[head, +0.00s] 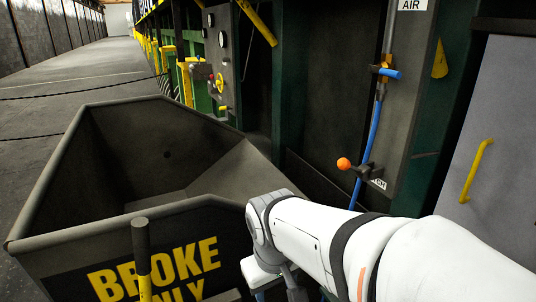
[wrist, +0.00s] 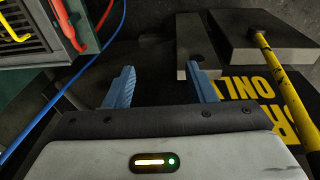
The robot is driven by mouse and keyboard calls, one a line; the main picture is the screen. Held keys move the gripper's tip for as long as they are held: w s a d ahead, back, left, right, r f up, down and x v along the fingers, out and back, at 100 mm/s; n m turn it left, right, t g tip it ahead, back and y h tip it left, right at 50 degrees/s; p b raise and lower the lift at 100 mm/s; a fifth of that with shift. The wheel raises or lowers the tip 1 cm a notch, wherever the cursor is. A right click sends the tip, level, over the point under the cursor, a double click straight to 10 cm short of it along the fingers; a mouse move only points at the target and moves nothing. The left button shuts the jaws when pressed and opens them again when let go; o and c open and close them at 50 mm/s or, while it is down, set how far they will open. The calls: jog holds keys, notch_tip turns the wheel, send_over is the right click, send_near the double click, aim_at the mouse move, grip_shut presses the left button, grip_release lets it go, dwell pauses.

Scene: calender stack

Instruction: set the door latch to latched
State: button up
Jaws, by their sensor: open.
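The door latch (head: 366,172) is a dark lever with an orange ball knob (head: 344,164), on the dark panel right of centre in the head view. The lever points left, roughly level, with the knob at its left end. A small white label (head: 378,183) behind it is partly covered; its last letters look like "CH". My gripper (wrist: 163,85) shows two blue fingers spread wide with nothing between them in the wrist view. In the head view my arm ends low in front, below and left of the latch, and its fingers are not clear. I cannot make out the latch in the wrist view.
A dark bin marked "BROKE ONLY" (head: 70,185) fills the left. A yellow and black pole (head: 143,265) stands before it. A blue hose (head: 370,145) runs past the latch, below a blue-handled valve (head: 388,72) and an "AIR" sign. A grey door with a yellow handle (head: 476,170) is right.

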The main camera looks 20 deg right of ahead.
jog(key=w+d+r+n+g+h+p, duration=0.3)
jog(key=d+n+g+h, duration=0.15)
jog(key=d, duration=0.55)
jog(key=n+t+h+p, duration=0.2)
jog(key=n+h+p, duration=0.3)
jog(key=n+h, duration=0.65)
send_near(350, 163)
jog(key=d+f+m+h, duration=0.1)
jog(key=d+f, duration=0.1)
jog(key=d, duration=0.3)
jog(key=d+p, duration=0.1)
jog(key=d, duration=0.5)
jog(key=shift+w+r, duration=0.1)
jog(key=shift+w, duration=0.2)
grip_shut()
